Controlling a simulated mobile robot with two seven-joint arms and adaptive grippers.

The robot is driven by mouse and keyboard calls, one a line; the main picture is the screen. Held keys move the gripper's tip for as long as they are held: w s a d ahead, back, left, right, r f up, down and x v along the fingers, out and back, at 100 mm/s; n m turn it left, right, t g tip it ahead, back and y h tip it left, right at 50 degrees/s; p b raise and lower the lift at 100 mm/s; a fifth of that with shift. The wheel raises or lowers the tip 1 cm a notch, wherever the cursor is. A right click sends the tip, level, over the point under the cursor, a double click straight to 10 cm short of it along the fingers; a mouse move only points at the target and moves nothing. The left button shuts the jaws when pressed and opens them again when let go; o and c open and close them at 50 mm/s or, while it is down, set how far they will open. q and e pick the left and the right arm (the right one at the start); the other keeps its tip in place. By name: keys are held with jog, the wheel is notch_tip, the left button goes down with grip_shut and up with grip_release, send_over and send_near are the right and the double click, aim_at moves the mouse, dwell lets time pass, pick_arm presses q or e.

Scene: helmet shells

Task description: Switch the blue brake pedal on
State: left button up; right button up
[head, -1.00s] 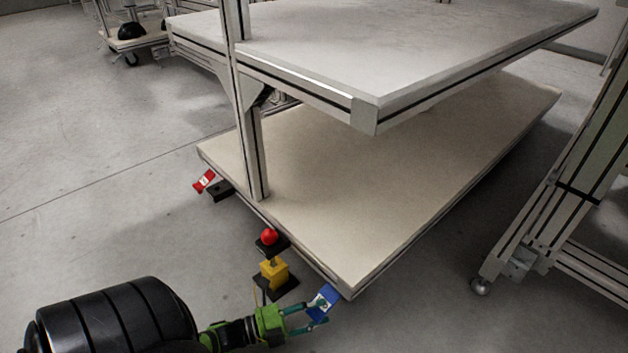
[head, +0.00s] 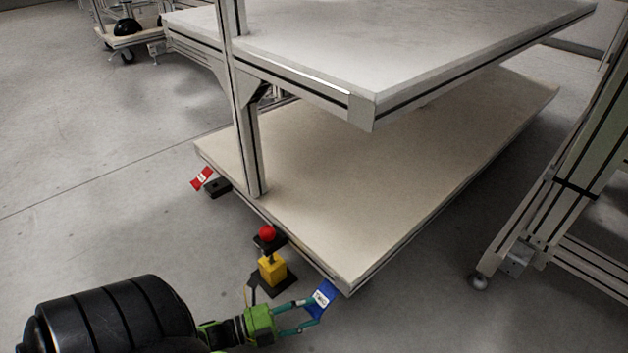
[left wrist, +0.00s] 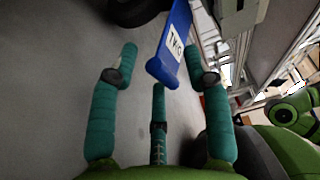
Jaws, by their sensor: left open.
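The blue brake pedal (head: 323,296) is a flat blue plate with a white label, at the near corner of the cart's lower shelf. In the left wrist view the blue pedal (left wrist: 176,45) reaches down between the fingertips. My left gripper (head: 310,311) is open, with its teal fingertips at the pedal's lower part. In the left wrist view the left gripper (left wrist: 163,62) shows three spread fingers. One finger looks close to the pedal; I cannot tell whether it touches. My right gripper is not in view.
The cart's lower shelf (head: 400,180) and upper shelf (head: 400,45) are bare. A red pedal (head: 202,178) sits at its far left corner. A yellow block with a red ball (head: 267,234) stands at the near edge. Another frame (head: 545,215) stands right. The floor left is clear.

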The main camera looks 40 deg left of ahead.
pick_arm(q)
jog(key=v, duration=0.9)
jog(key=shift+s, duration=0.2)
jog(key=shift+a, duration=0.1)
